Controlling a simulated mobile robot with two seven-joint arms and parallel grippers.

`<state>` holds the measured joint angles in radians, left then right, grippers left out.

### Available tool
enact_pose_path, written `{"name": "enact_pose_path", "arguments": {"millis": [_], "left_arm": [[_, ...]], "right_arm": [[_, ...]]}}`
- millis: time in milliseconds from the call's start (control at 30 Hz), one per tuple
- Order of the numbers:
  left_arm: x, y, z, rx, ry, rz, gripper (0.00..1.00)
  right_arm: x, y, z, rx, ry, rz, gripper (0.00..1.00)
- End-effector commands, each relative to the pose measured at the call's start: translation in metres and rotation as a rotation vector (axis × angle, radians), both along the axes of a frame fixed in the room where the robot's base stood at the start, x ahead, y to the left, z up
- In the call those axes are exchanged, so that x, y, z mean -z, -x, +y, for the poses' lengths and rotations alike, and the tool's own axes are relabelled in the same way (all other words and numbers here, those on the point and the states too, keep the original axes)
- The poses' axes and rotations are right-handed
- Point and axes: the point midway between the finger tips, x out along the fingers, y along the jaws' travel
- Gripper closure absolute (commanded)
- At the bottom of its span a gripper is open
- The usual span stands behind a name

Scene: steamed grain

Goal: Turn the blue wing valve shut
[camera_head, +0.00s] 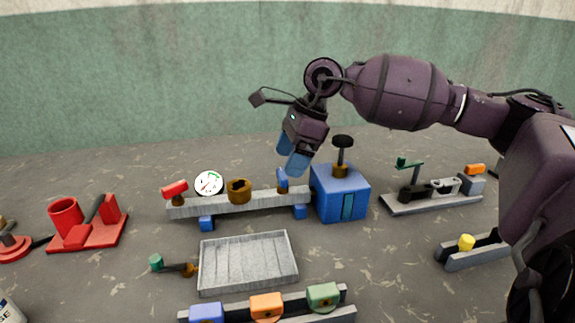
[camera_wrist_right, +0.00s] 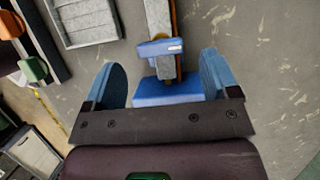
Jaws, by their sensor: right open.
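The blue wing valve (camera_head: 282,176) sits near the right end of a grey beam (camera_head: 222,205) on blue feet. Its blue wing also shows in the right wrist view (camera_wrist_right: 160,47), lying across the beam. My right gripper (camera_head: 291,155) is open and empty, pointing down just above the valve's end of the beam. In the right wrist view its two blue fingers (camera_wrist_right: 163,78) are spread apart, and the wing lies between and a little beyond them, with no contact visible. My left gripper is not in view.
The beam also carries a red-handled valve (camera_head: 175,188), a round gauge (camera_head: 209,182) and a brown fitting (camera_head: 239,190). A blue box with a dark knob (camera_head: 340,192) stands close to its right. A grey tray (camera_head: 248,262) lies in front. A red fixture (camera_head: 90,230) stands left.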

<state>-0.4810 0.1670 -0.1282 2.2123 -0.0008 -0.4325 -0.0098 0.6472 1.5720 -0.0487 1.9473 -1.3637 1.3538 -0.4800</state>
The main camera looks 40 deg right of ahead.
Motion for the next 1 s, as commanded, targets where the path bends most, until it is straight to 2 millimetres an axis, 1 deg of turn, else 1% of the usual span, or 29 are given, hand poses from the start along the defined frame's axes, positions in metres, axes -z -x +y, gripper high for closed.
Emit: {"name": "enact_pose_path", "arguments": {"millis": [33, 100, 233, 400, 567, 1000], "left_arm": [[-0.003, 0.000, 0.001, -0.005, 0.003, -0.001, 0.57], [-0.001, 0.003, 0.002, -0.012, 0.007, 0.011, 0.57], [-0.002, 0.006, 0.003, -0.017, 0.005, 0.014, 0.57], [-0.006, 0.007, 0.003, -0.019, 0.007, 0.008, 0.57], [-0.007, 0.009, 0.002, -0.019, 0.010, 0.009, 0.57], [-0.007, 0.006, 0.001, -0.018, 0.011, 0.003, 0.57]], "right_arm": [[-0.017, 0.003, -0.004, 0.001, 0.003, -0.010, 0.19], [-0.029, 0.006, -0.008, 0.002, 0.001, -0.011, 0.19], [-0.048, 0.010, -0.015, 0.000, 0.002, -0.009, 0.19], [-0.063, 0.013, -0.021, 0.001, 0.001, -0.005, 0.19], [-0.067, 0.014, -0.023, 0.000, 0.000, -0.002, 0.19], [-0.067, 0.014, -0.023, -0.001, 0.001, -0.001, 0.19]]}}
